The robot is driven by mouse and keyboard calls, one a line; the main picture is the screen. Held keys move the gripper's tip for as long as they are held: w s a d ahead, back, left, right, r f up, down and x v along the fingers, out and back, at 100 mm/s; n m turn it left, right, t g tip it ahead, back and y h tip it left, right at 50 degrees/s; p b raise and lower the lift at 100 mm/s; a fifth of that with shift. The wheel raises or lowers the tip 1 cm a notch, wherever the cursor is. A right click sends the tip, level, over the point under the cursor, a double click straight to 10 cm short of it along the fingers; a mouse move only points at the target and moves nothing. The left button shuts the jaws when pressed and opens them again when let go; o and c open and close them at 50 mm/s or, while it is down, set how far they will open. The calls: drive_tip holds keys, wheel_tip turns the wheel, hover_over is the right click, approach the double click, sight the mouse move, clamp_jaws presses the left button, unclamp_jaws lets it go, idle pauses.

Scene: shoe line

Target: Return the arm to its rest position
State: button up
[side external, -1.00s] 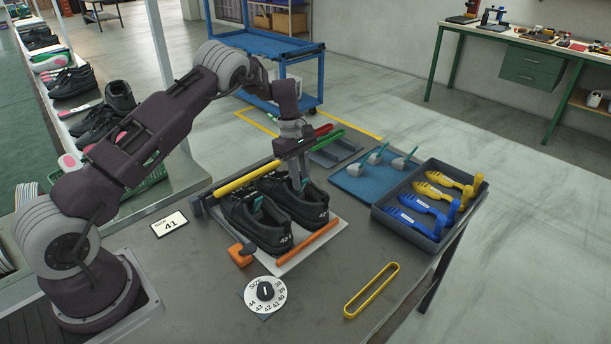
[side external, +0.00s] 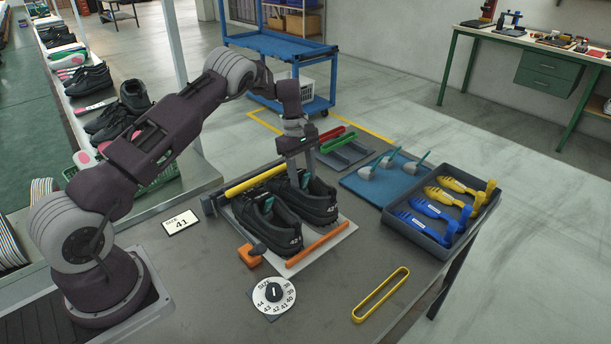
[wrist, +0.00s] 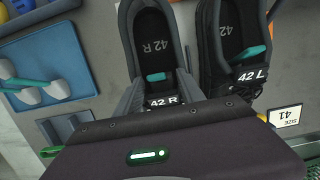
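My gripper (side external: 301,165) points down over the far end of the right-hand black shoe (side external: 316,203) in the side view. In the wrist view its two grey fingers stand apart on either side of the tongue of the shoe marked 42 R (wrist: 150,40). Nothing is clearly held between them; whether they touch the shoe is hard to tell. The other black shoe (side external: 262,222), marked 42 L in the wrist view (wrist: 232,45), stands beside it. Both shoes are upright on a pale board (side external: 335,245) and have teal pieces inside.
A yellow bar (side external: 255,179) lies beyond the shoes, an orange bar (side external: 318,244) before them. Around are an orange clamp (side external: 250,258), size dial (side external: 273,294), "41" card (side external: 181,221), yellow loop (side external: 381,294), blue mat (side external: 360,188) and dark tray (side external: 418,236). The front table is mostly clear.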

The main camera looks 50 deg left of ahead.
drive_tip(key=shift+d+r, duration=0.1)
drive_tip(key=shift+d, duration=0.15)
idle(0.4)
drive_tip(key=shift+d+r, duration=0.2)
drive_tip(key=shift+d, duration=0.35)
drive_tip(key=shift+d+r, duration=0.2)
drive_tip(key=shift+d, duration=0.35)
drive_tip(key=shift+r, duration=0.15)
drive_tip(key=shift+r, duration=1.35)
wheel_tip(320, 180, up, 7)
